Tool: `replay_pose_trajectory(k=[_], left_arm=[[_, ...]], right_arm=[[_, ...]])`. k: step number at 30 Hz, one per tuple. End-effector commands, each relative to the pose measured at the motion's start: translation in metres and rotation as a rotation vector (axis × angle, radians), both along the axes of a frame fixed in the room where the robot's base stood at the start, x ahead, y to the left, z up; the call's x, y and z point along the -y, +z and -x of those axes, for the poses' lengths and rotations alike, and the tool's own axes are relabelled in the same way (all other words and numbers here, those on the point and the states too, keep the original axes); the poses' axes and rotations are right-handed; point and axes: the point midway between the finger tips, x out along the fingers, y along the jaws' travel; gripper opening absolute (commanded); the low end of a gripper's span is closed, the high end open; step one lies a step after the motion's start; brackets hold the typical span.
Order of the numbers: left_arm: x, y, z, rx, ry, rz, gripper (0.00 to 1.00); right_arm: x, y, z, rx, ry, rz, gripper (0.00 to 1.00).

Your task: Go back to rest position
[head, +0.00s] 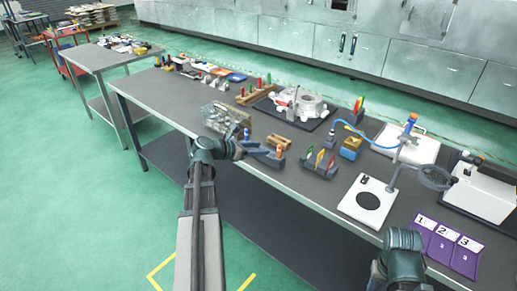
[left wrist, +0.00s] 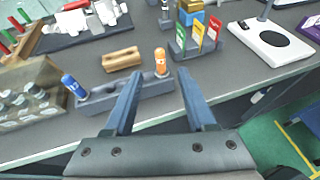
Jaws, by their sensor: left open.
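My left gripper (head: 268,158) is in front of and over the near edge of the long grey workbench (head: 300,210). In the left wrist view its two blue-grey fingers (left wrist: 160,100) are spread apart with nothing between them. Beyond and partly behind the fingers is a grey holder (left wrist: 100,105) with a blue marker (left wrist: 73,86) and an orange marker (left wrist: 161,62). Whether the fingers touch the holder cannot be told. My right arm (head: 402,258) shows at the bottom right, but its gripper is not visible.
A clear bin of parts (head: 226,115) is left of the left gripper. A wooden block (left wrist: 122,58) lies behind the marker holder. A stand with coloured tags (head: 320,163), a white casting (head: 298,103) on a dark mat, and a magnifier (head: 435,177) are nearby.

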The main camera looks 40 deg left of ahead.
Motion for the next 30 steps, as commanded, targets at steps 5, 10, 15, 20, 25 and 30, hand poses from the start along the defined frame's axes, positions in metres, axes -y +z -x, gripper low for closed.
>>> replay_pose_trajectory(k=[5,10,15,20,25,30], left_arm=[[0.0,0.0,0.0,0.0,0.0,0.0,0.56],[0.002,0.0,0.0,-0.001,-0.003,-0.003,0.56],[0.049,-0.012,-0.007,-0.025,-0.145,-0.136,0.56],[0.155,-0.042,-0.003,-0.047,-0.521,-0.464,0.56],[0.253,-0.073,0.026,-0.013,-0.988,-0.821,0.56],[0.326,-0.095,0.072,0.076,-1.479,-1.135,0.56]], right_arm=[[0.0,0.0,0.0,0.0,0.0,0.0,0.5],[0.0,0.0,0.0,0.0,0.0,0.0,0.5],[0.0,0.003,0.0,0.0,0.0,0.0,0.5],[0.0,0.008,0.0,0.0,0.0,0.0,0.5],[0.0,0.013,0.0,0.0,0.0,0.0,0.5],[0.0,0.019,0.0,0.0,0.0,0.0,0.5]])
